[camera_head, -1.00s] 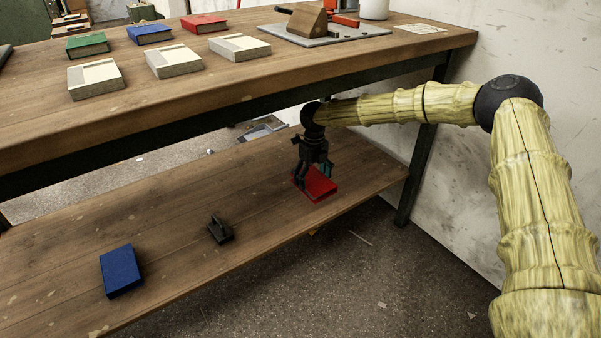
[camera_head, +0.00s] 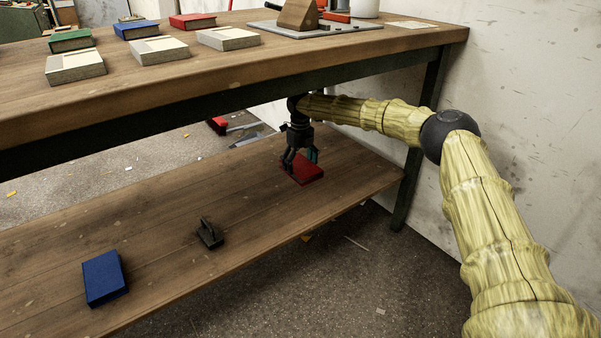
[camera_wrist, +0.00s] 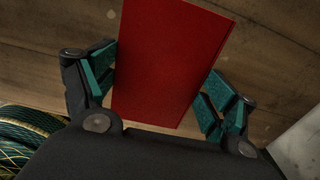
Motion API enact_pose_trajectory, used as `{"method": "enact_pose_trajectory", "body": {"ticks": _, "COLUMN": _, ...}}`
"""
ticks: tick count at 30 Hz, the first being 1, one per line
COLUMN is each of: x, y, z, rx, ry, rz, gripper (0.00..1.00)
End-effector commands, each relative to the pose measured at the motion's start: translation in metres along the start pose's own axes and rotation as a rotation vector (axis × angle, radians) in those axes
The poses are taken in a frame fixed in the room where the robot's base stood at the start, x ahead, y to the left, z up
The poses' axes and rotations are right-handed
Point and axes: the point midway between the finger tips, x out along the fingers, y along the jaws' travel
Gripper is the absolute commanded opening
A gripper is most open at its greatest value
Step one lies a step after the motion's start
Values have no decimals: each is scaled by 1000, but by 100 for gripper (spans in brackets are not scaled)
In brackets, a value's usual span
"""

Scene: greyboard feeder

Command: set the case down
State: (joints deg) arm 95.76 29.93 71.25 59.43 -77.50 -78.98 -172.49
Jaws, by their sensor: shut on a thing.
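A red case (camera_head: 308,170) is at the lower shelf (camera_head: 170,215) of the workbench, near its right end. My gripper (camera_head: 298,163) reaches down from above and is shut on it. In the wrist view the red case (camera_wrist: 172,62) lies between the two teal finger pads of my gripper (camera_wrist: 160,90), its far end cut off by the frame. The case looks flat and very close to the shelf boards. I cannot tell whether its underside touches them.
A blue case (camera_head: 105,278) and a small black object (camera_head: 209,234) lie on the shelf to the left, with bare boards between. The bench top (camera_head: 250,80) hangs above my gripper. A dark bench leg (camera_head: 417,150) stands right of the case.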

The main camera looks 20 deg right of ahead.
Motion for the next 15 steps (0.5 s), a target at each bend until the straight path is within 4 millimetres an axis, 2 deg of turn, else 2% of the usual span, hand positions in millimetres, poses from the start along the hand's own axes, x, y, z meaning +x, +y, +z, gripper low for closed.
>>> {"method": "enact_pose_trajectory", "body": {"ticks": 1, "x": 13, "y": 0, "z": -1, "rx": 0, "ry": 2, "rz": 0, "gripper": 60}}
{"method": "enact_pose_trajectory", "body": {"ticks": 6, "x": 30, "y": 0, "z": -1, "rx": 1, "ry": 1, "rz": 0, "gripper": 60}}
{"method": "enact_pose_trajectory", "body": {"ticks": 15, "x": 30, "y": 0, "z": -1, "rx": 0, "ry": 1, "rz": 0, "gripper": 60}}
